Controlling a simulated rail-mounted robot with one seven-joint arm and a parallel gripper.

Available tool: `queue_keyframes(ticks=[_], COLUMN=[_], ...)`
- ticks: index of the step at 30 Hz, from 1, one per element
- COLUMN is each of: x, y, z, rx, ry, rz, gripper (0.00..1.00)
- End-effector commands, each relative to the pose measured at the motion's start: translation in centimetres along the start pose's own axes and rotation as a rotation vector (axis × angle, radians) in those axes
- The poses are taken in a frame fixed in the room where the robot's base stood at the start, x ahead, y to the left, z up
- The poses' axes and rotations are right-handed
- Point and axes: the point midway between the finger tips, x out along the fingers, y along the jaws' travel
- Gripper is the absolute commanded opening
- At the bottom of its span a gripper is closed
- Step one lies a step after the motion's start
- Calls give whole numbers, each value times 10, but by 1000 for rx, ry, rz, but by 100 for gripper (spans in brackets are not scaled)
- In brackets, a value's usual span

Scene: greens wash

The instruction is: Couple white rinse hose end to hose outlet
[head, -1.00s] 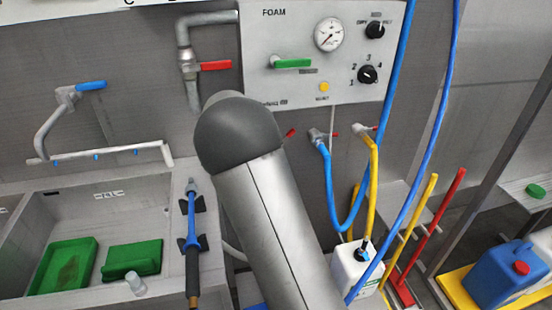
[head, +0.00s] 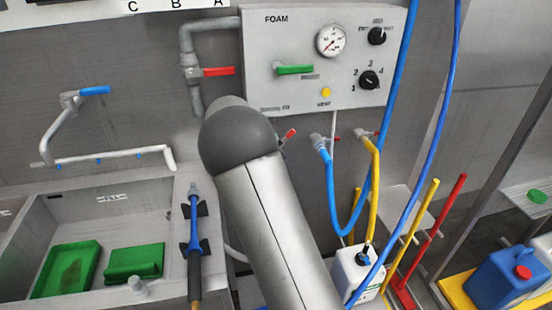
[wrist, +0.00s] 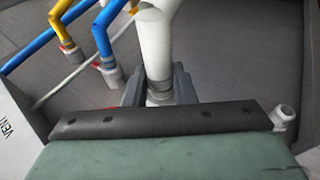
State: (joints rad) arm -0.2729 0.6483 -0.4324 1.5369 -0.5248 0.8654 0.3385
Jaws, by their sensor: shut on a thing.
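In the wrist view my gripper (wrist: 158,92) is shut on the white rinse hose end (wrist: 156,55). Its dark fingers lie on both sides of the hose near a grey metal collar. The hose runs up out of the top of that view. In the head view my arm hides the gripper and the held end. A small red handle (head: 290,133) shows just right of my arm, below the panel; I cannot tell whether it belongs to the hose outlet. The outlet itself is not clearly visible, nor whether the hose end touches anything.
The FOAM panel (head: 290,95) is above and behind my arm. A blue hose (head: 329,185) and a yellow hose (head: 375,165) hang right of it, above a white canister (head: 350,275). A blue spray lance (head: 193,225) and a sink with green trays (head: 135,260) are left.

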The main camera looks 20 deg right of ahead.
Motion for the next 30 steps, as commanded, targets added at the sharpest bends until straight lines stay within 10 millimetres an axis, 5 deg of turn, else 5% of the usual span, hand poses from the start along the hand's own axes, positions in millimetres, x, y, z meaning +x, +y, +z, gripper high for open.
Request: queue_keyframes(ticks=[8,9,12,23,30], x=[1,1,1,-3,-46], y=[0,0,0,-1,-2], z=[-7,-8,-7,-7,-7], rx=[0,1,0,0,1], ry=[2,3,2,1,6], rz=[0,0,0,-1,-2], gripper=[0,27,49,49,49])
